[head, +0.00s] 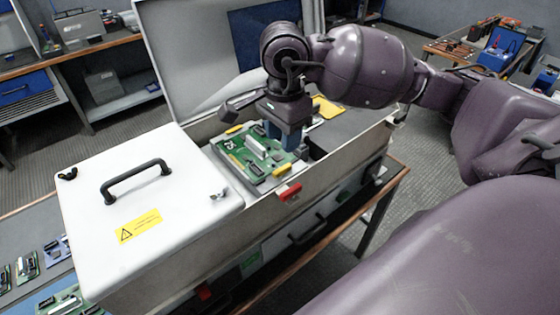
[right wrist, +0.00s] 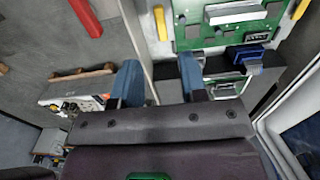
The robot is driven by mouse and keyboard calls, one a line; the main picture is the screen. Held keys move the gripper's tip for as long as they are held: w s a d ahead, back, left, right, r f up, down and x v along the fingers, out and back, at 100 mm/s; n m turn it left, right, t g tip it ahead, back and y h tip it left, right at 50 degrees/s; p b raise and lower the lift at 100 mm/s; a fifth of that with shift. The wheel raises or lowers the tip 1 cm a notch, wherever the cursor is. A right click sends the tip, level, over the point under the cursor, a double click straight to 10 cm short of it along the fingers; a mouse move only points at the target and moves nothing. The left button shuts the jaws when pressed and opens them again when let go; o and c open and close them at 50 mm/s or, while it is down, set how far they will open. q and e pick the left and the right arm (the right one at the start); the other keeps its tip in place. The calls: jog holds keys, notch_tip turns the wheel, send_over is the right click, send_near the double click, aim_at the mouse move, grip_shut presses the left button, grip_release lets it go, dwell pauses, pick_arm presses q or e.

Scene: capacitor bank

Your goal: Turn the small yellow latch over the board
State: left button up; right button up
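The green circuit board (head: 232,152) lies in the open bay of the white box; it also shows in the right wrist view (right wrist: 210,42). One small yellow latch (head: 253,169) is at the board's near edge, on the side of the red tab; I take it to be the yellow piece (right wrist: 160,22) in the right wrist view. A second yellow piece (head: 234,129) is at the far edge. My right gripper (head: 280,135) is over the board's right end. Its two blue fingertips (right wrist: 160,82) are apart with nothing between them. My left gripper is out of view.
A red tab (head: 289,192) is on the box's front wall. The white cover (head: 150,200) with a black handle (head: 135,180) stands left of the bay. A raised lid (head: 190,50) stands behind. A yellow-edged piece (head: 325,107) lies right of the gripper.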

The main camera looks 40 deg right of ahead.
aim_at(282, 168)
notch_tip(282, 168, down, 8)
jog(key=shift+w+f, duration=0.1)
jog(key=shift+f, duration=0.1)
dwell(0.3)
grip_shut()
